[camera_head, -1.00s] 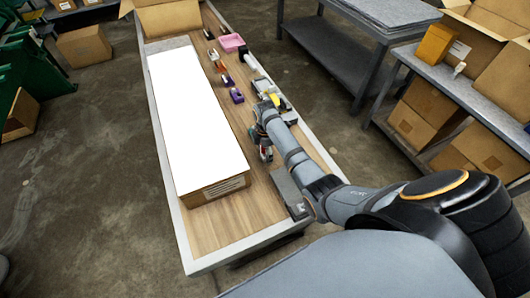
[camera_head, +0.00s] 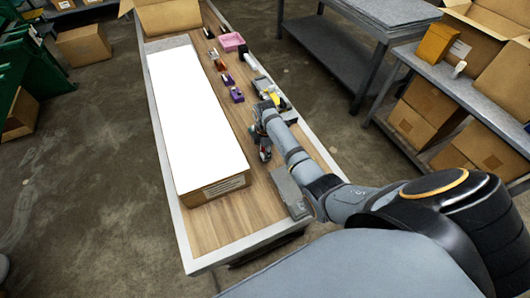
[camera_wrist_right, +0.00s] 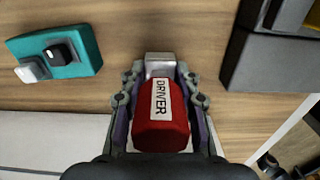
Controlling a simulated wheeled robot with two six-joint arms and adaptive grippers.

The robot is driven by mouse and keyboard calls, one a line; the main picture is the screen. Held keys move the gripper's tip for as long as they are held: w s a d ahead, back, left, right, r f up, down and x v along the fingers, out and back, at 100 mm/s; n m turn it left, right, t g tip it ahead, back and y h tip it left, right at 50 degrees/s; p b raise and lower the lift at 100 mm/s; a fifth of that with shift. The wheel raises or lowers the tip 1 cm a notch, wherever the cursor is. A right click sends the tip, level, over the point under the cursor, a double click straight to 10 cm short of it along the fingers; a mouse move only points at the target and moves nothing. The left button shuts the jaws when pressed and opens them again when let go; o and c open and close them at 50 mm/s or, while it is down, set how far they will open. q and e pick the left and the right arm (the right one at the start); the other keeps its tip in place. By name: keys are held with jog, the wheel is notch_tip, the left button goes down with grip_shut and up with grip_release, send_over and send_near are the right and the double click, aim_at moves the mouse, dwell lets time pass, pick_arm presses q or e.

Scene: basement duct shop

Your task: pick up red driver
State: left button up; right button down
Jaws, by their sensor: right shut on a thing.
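The red driver (camera_wrist_right: 160,122) shows in the right wrist view, with a white "DRIVER" label on its handle and a pale metal-looking block at its far end. My right gripper (camera_wrist_right: 160,95) has its two fingers on either side of the red handle and is shut on it, over the wooden tabletop. In the head view my right gripper (camera_head: 259,128) is beside the long white-topped box, near the middle of the bench. The driver cannot be made out clearly there. My left gripper is not in view.
The long white-topped carton (camera_head: 228,184) fills the bench's left side. A grey block (camera_head: 290,192) lies near the front right. A teal piece with black and white knobs (camera_wrist_right: 88,66) is near the gripper. A pink bin (camera_head: 231,42) and purple pieces (camera_head: 237,95) lie farther back.

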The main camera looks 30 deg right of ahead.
notch_tip(320, 180, up, 10)
jog(key=shift+f+b, duration=0.1)
jog(key=shift+b, duration=0.6)
jog(key=c, duration=1.6)
grip_release()
jog(key=c, duration=0.5)
jog(key=shift+f+b, duration=0.75)
grip_shut()
